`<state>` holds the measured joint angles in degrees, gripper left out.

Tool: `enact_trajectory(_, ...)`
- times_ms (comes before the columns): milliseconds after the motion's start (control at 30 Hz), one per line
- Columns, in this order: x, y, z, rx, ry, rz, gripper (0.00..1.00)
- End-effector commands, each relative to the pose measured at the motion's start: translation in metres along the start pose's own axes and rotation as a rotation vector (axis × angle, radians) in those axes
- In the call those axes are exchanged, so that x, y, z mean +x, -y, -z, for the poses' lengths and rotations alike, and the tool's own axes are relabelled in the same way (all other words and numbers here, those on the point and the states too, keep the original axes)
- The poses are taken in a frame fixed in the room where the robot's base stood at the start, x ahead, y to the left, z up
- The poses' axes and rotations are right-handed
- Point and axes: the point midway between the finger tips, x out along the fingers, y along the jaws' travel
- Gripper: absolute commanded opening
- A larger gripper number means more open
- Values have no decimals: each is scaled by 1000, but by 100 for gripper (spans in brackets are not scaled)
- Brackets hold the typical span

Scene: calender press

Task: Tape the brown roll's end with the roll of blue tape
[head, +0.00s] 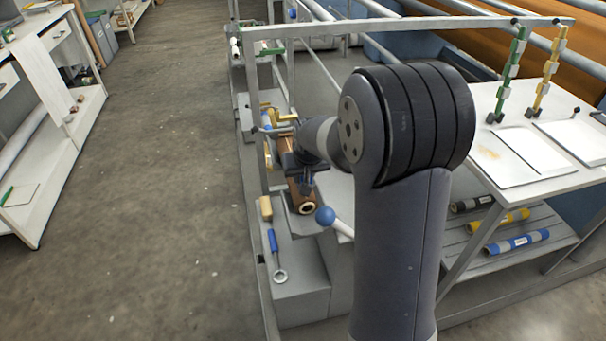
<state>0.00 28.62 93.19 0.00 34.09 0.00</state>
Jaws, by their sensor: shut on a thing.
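The brown roll (304,207) lies on the grey machine frame, its near end with a pale ring-shaped core facing me. My gripper (302,183) is over the roll and is dark against it. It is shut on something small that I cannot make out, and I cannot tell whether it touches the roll. My own arm hides the right side of this spot. I cannot clearly pick out the roll of blue tape.
A lever with a blue ball knob (325,215) stands just right of the roll's near end. A tan block (265,208) and a blue-handled wrench (275,256) lie on the grey ledge (303,296). A white table (500,110) is at right.

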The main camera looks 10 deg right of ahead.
Motion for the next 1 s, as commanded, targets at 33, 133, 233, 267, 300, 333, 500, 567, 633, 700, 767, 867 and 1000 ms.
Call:
enact_trajectory(33, 0, 0, 0, 0, 0, 0, 7)
enact_trajectory(133, 0, 0, 0, 0, 0, 0, 7)
enact_trajectory(233, 0, 0, 0, 0, 0, 0, 7)
enact_trajectory(267, 0, 0, 0, 0, 0, 0, 7)
enact_trajectory(300, 0, 0, 0, 0, 0, 0, 7)
enact_trajectory(333, 0, 0, 0, 0, 0, 0, 7)
enact_trajectory(500, 1, 0, 0, 0, 0, 0, 7)
enact_trajectory(567, 2, 0, -1, 0, 0, 0, 7)
enact_trajectory(633, 3, 0, -1, 0, 0, 0, 7)
enact_trajectory(700, 3, 0, -1, 0, 0, 0, 7)
enact_trajectory(767, 4, 0, -2, 0, 0, 0, 7)
enact_trajectory(867, 5, 0, -2, 0, 0, 0, 7)
enact_trajectory(1000, 5, 0, -1, 0, 0, 0, 7)
